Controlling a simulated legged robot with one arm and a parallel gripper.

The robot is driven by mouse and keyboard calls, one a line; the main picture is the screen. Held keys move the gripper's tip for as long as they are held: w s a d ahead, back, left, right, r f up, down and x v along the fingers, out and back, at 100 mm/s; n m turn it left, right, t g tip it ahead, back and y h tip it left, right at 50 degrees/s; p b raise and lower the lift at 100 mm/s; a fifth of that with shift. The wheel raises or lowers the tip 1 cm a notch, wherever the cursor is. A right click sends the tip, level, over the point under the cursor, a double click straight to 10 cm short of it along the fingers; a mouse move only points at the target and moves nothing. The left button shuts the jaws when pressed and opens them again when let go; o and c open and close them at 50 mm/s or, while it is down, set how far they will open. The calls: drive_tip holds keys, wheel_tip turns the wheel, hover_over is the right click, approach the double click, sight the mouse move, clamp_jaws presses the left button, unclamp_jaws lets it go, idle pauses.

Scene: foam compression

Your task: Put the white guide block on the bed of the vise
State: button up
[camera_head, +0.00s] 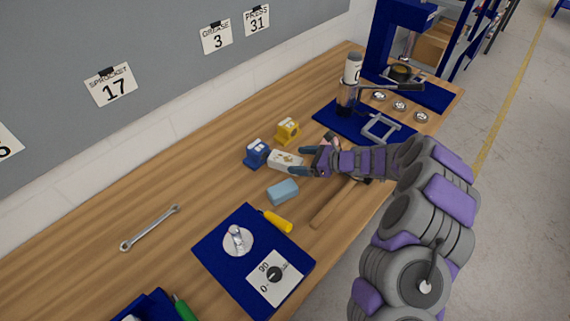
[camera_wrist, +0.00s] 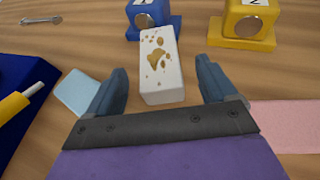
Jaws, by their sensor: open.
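The white guide block (camera_head: 285,160), with brown marks on top, lies on the wooden bench in front of a blue stand (camera_head: 257,153). It also shows in the wrist view (camera_wrist: 160,68), where its near end is between my fingers in the picture, with gaps on both sides. My gripper (camera_head: 297,160) is open and empty, its fingertips pointing at the block from the right. I cannot tell its height above the bench. I cannot clearly identify the vise or its bed; the blue stand and a yellow stand (camera_head: 287,130) each carry a round metal disc.
A light blue block (camera_head: 282,192) lies close on the near side. A pink block (camera_wrist: 285,125) is right of my gripper in the wrist view. A hammer (camera_head: 338,197), a yellow handle (camera_head: 278,222) and a blue dial panel (camera_head: 225,265) lie nearby.

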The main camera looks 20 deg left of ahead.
sight(289, 159)
drive_tip(key=shift+b+x, duration=0.65)
drive_tip(key=shift+x, duration=2.55)
drive_tip(key=shift+s+r, duration=0.1)
drive_tip(key=shift+d, duration=0.1)
drive_tip(key=shift+d, duration=0.1)
drive_tip(key=c, duration=1.3)
drive_tip(key=shift+r, duration=0.1)
